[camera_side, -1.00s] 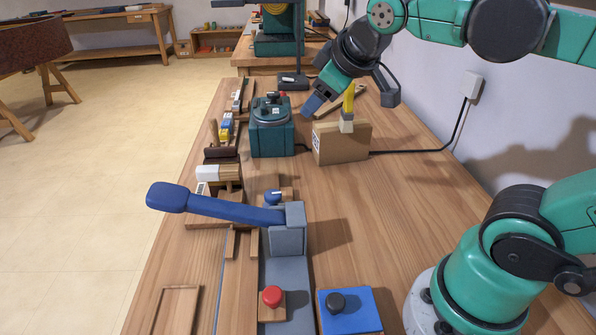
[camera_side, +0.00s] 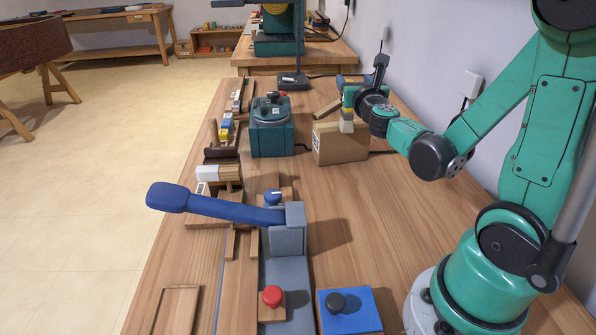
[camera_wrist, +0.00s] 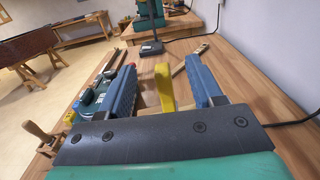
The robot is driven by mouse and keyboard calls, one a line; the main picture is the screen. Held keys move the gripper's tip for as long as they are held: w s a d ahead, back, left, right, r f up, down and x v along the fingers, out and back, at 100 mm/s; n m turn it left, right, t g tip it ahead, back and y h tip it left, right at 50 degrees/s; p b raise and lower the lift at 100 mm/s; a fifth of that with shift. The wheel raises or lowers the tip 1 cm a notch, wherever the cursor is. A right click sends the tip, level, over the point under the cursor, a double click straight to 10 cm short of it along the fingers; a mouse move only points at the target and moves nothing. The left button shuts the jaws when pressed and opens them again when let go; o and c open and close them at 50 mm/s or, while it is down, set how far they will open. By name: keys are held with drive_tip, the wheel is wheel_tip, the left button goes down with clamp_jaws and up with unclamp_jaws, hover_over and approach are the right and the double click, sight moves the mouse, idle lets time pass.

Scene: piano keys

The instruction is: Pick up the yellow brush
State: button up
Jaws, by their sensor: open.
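The yellow brush stands upright at the brown cardboard box (camera_side: 341,142). Its pale lower part (camera_side: 346,125) shows in the side view, while most of its yellow handle is hidden behind my gripper (camera_side: 348,96). In the wrist view the yellow handle (camera_wrist: 165,88) rises between the two blue fingers of my gripper (camera_wrist: 162,75). The fingers are open, with a gap visible on both sides of the handle. The brush's lower end is hidden behind the gripper body in the wrist view.
A dark green machine (camera_side: 271,128) stands just left of the box. A wooden strip (camera_side: 327,109) lies behind the box. A black cable (camera_side: 383,152) runs right from the box area.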

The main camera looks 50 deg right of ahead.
sight(349, 80)
drive_tip(key=shift+f+x, duration=0.2)
drive_tip(key=shift+x, duration=0.7)
drive_tip(key=shift+f+x, duration=0.2)
drive_tip(key=shift+x, duration=0.75)
drive_tip(key=shift+f+x, duration=0.2)
drive_tip(key=shift+x, duration=0.7)
drive_tip(key=shift+c, duration=0.2)
clamp_jaws()
